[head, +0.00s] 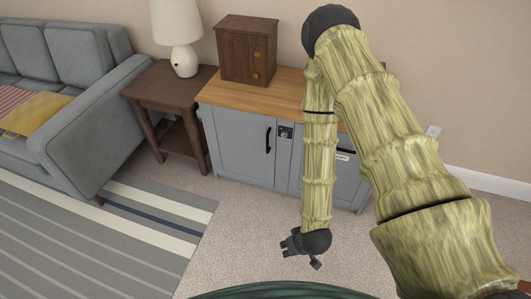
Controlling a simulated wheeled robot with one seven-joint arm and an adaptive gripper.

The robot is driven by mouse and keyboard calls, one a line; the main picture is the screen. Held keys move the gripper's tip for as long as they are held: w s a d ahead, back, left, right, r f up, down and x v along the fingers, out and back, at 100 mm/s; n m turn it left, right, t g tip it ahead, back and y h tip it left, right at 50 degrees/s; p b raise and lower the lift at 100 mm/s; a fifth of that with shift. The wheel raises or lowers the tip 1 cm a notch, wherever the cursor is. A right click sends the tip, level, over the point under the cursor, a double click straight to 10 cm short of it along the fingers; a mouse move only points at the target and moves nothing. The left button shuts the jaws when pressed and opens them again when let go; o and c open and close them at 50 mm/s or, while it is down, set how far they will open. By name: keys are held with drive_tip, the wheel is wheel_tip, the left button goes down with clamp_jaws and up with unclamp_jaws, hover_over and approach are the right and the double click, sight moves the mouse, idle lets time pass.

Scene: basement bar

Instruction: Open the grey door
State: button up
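The grey door (232,147) is the left front panel of a low grey cabinet with a wooden top (240,97). It looks shut. A black upright handle (268,139) is near its right edge. A second grey front (346,188) with a black handle (346,151) is to the right, partly hidden behind my arm. My gripper (298,256) hangs low over the carpet in front of the cabinet, below and right of the door's handle in the picture. Its fingers look spread apart and empty, and it appears clear of the cabinet.
A striped rug (110,230) covers the left floor. Carpet (235,225) before the door is clear.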

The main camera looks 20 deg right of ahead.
drive_tip(key=w+f+t+b, duration=0.2)
drive_tip(key=w+f+b, duration=0.15)
drive_tip(key=w, duration=0.25)
drive_tip(key=w+f+t+b, duration=0.1)
drive_tip(key=w+f+b, duration=0.1)
drive_tip(key=w+b, duration=0.3)
drive_tip(key=t+h+b, duration=0.1)
drive_tip(key=t+b, duration=1)
drive_tip(key=b, duration=1.1)
approach(267, 144)
drive_tip(key=w+b, duration=0.1)
drive_tip(key=w, duration=0.2)
drive_tip(key=w+b, duration=0.2)
drive_tip(key=w, duration=0.2)
drive_tip(key=w+b, duration=0.1)
drive_tip(key=w, duration=0.2)
drive_tip(key=shift+w+d+f+b, duration=0.2)
drive_tip(key=shift+w+f+b, duration=0.15)
drive_tip(key=shift+f+b, duration=0.05)
clamp_jaws()
